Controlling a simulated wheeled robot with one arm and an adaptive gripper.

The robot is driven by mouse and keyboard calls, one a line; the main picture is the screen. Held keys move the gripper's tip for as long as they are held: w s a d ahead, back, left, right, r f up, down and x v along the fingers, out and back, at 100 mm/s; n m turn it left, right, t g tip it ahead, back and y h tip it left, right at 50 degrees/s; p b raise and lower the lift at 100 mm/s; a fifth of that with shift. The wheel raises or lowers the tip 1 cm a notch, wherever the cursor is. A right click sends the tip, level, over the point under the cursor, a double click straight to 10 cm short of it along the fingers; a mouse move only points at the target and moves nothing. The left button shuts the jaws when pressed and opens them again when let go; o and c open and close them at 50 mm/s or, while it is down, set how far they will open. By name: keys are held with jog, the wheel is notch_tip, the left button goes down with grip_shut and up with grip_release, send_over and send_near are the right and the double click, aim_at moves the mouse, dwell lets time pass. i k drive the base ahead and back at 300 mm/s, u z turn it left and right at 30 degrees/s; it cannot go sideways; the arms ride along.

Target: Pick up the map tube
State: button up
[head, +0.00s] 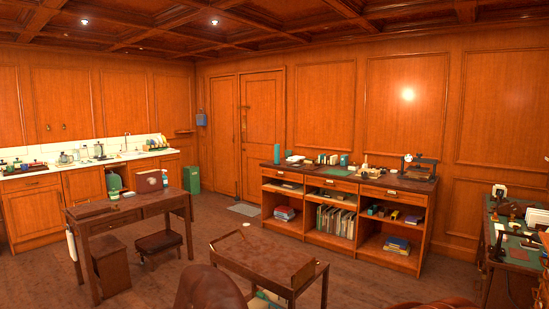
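No thing in view is clearly the map tube at this size. A small upright teal cylinder (277,154) stands at the left end of the long open-shelved cabinet's top (372,187). A pale, slim, upright tube-like thing (71,244) shows beside the left leg of the dark writing desk (128,211). I cannot tell whether either is the map tube. My gripper is not in view.
A low wooden table (262,267) stands in the front middle, with a brown leather chair (208,289) before it. A stool (159,243) is by the desk. A cluttered green-topped desk (516,250) is at right.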

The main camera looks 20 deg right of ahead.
aim_at(277, 146)
jog(key=u, duration=0.2)
jog(key=k, duration=0.3)
jog(key=z, duration=1.35)
jog(key=i, duration=3.5)
jog(key=u, duration=0.2)
jog(key=i, duration=1.9)
jog(key=u, duration=0.75)
jog(key=i, duration=2.15)
jog(key=u, duration=1.1)
jog(key=i, duration=1.75)
jog(key=u, duration=0.4)
